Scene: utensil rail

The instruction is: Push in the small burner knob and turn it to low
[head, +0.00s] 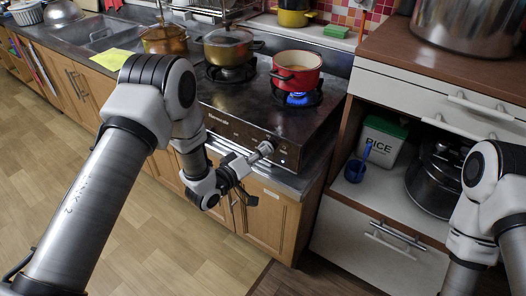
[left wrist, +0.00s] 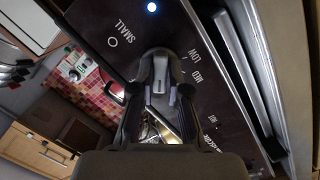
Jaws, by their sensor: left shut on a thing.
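My left gripper (head: 258,155) reaches the stove's front panel at its right end, below the red pot. In the left wrist view its black fingers (left wrist: 160,92) are shut around the grey small burner knob (left wrist: 160,74), one on each side. The panel (left wrist: 95,22) reads SMALL beside the knob, with LOW and MED on the other side. The fingers hide part of the knob, so I cannot tell its exact setting or whether it is pushed in. The burner flame (head: 297,99) shows blue under the red pot (head: 296,72). My right gripper is out of view.
A covered pan (head: 228,47) stands on the stove's left burner. Beside the stove on the right are a cabinet with a rice box (head: 382,143), a blue scoop (head: 357,168) and a dark cooker (head: 436,183). The floor in front is clear.

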